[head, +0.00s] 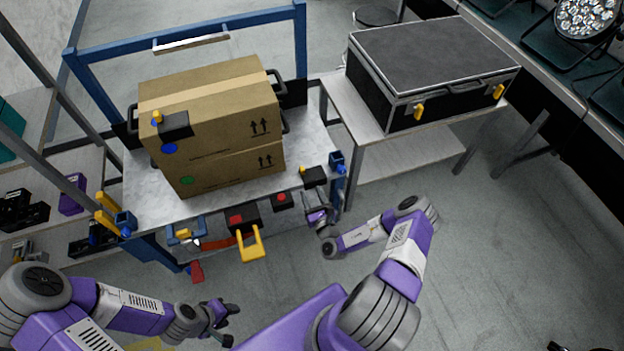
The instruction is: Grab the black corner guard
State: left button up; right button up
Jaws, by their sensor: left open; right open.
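A black block with a small yellow knob (314,177), which looks like a corner guard, lies at the front right edge of the cart top. A similar black piece with a yellow and blue knob (175,126) sits on the upper left edge of the cardboard boxes. I cannot tell for sure which is the corner guard meant. My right gripper (315,204) is open and empty, just in front of the block at the cart edge; contact cannot be told. My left gripper (226,324) is open and empty, low over the floor, away from the cart.
The blue-framed cart (225,198) carries two stacked cardboard boxes (215,110). A black device with a yellow handle (252,244) and a red-buttoned box (282,201) are at its front edge. A black case (435,60) stands on a table to the right.

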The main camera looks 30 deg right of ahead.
aim_at(303, 173)
jog(key=b+x, duration=0.1)
jog(key=x, duration=0.4)
jog(key=shift+w+d+f, duration=0.1)
jog(key=shift+w+d, duration=0.15)
jog(key=b+x, duration=0.2)
jog(key=x, duration=0.3)
jog(key=shift+w, duration=0.25)
jog(key=shift+w+d, duration=0.15)
jog(key=shift+w, duration=0.15)
jog(key=shift+c, duration=0.3)
grip_shut()
